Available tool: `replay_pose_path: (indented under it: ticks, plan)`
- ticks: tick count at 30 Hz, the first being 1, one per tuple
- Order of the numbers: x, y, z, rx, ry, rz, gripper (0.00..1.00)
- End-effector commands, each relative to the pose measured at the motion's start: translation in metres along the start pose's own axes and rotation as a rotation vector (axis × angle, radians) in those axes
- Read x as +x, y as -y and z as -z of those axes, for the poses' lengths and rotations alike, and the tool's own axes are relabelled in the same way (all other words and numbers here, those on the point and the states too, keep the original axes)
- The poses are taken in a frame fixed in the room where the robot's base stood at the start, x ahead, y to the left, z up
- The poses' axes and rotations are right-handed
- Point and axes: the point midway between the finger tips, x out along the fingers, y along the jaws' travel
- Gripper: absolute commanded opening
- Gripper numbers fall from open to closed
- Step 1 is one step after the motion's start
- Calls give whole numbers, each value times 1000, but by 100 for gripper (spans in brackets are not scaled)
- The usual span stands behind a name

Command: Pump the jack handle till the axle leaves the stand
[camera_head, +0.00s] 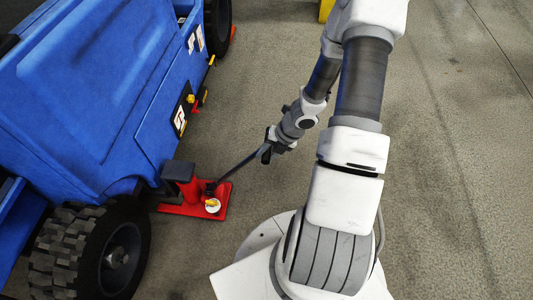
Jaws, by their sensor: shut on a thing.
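A red jack (189,188) stands on a red base plate beside the blue vehicle (85,95), close to its near black wheel (95,250). The dark jack handle (236,166) slopes up to the right from the jack. My gripper (268,150) is shut on the upper end of the handle. A dark block sits at the top of the jack, against the vehicle's underside. The axle is hidden under the body. I cannot make out the stand or any gap between it and the axle.
A small white and orange round part (212,205) sits on the base plate. Yellow and red fittings (192,100) stick out from the vehicle's side. A far wheel (218,25) shows at the top. The grey floor (455,150) on the right is clear.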

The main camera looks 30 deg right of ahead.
Motion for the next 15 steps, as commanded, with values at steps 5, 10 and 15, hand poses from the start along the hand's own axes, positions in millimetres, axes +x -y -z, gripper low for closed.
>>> replay_pose_path:
  ticks: [5, 10, 15]
  plan:
    - [2, 2, 0, 1, 0, -3, 0]
    - [14, 31, 0, 7, 0, -55, 0]
    - [24, 62, 0, 6, -1, -132, 0]
